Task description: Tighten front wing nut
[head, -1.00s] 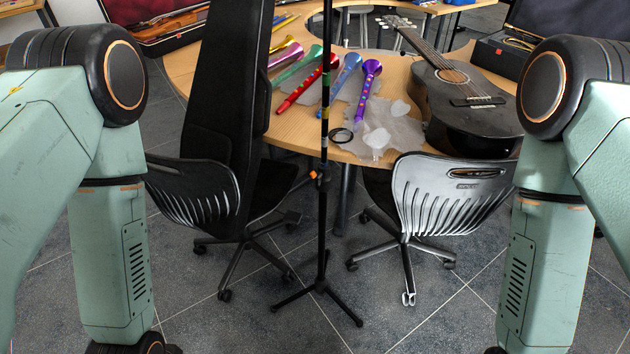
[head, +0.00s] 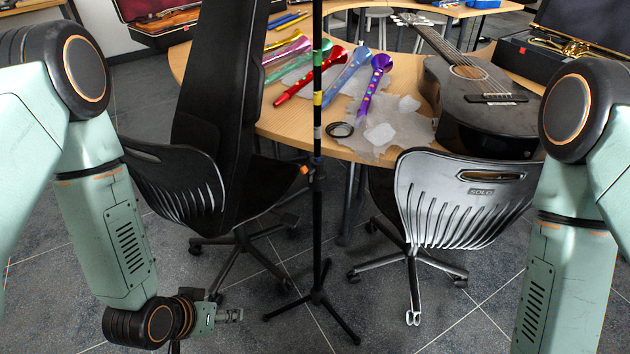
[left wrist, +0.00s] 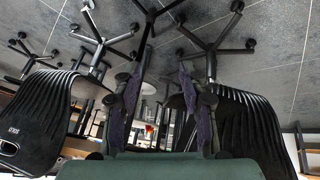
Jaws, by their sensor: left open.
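A thin black stand (head: 319,240) rises upright between two chairs in the head view, on a tripod base on the floor. A small orange part (head: 304,169) sticks out to the left of its pole at about seat height; it may be the front wing nut, but its shape is too small to tell. My left gripper (head: 232,316) is low, left of the stand and apart from it. In the left wrist view, which looks upside down, its purple-padded fingers (left wrist: 160,85) are spread with nothing held. My right gripper is out of view.
A black chair with a tall dark case (head: 220,80) is left of the stand, and another black chair (head: 460,200) is to its right. Behind is a wooden table (head: 290,120) with coloured horns (head: 375,75) and a black guitar (head: 475,100).

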